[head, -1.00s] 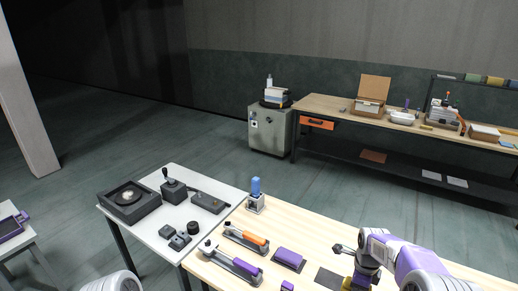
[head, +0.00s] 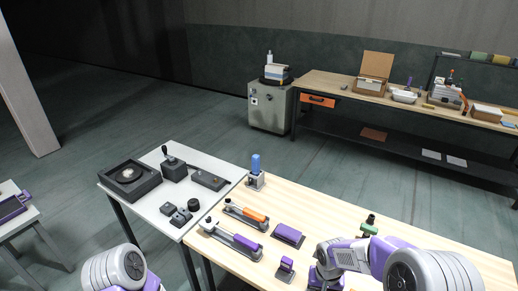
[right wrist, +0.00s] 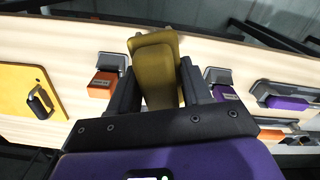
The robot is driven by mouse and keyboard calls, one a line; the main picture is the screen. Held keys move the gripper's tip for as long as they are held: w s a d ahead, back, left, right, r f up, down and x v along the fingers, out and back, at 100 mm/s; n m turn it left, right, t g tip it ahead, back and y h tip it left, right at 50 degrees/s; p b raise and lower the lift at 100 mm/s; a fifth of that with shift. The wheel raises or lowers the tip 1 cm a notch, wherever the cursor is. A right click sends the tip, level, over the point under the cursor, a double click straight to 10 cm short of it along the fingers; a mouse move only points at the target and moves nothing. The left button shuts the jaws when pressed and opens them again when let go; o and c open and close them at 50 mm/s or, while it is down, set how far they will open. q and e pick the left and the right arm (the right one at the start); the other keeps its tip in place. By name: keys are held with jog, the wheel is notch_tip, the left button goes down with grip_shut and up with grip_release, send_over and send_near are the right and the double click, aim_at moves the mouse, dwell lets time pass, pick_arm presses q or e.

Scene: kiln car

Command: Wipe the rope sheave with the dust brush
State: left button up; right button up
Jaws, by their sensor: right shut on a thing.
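What looks like the rope sheave is a dark round disc with a pale hub (head: 127,174), set in a black square housing on the grey table at left. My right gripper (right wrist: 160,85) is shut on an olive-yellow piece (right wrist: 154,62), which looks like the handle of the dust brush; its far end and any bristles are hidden. In the head view my right wrist is over the front of the wooden table, well right of the disc, and the fingers and held piece are hidden. My left arm shows at the bottom left, but its gripper is out of view.
Between wrist and disc are a purple block (head: 288,235), a smaller purple piece (head: 286,268), purple- and orange-handled tools (head: 247,245) and a blue-topped stand (head: 256,178). A lever box (head: 174,170) stands beside the disc housing. A green-topped item (head: 369,227) stands behind my right arm.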

jog(key=n, duration=0.1)
jog(key=s+a+f+n, duration=0.1)
jog(key=shift+s+a+n, duration=0.1)
jog(key=shift+a+n, duration=0.05)
jog(key=shift+n, duration=0.25)
notch_tip(320, 180, down, 2)
jog(key=b, duration=0.3)
jog(key=shift+f, duration=0.15)
jog(key=shift+f+b, duration=0.6)
jog(key=shift+f, duration=0.1)
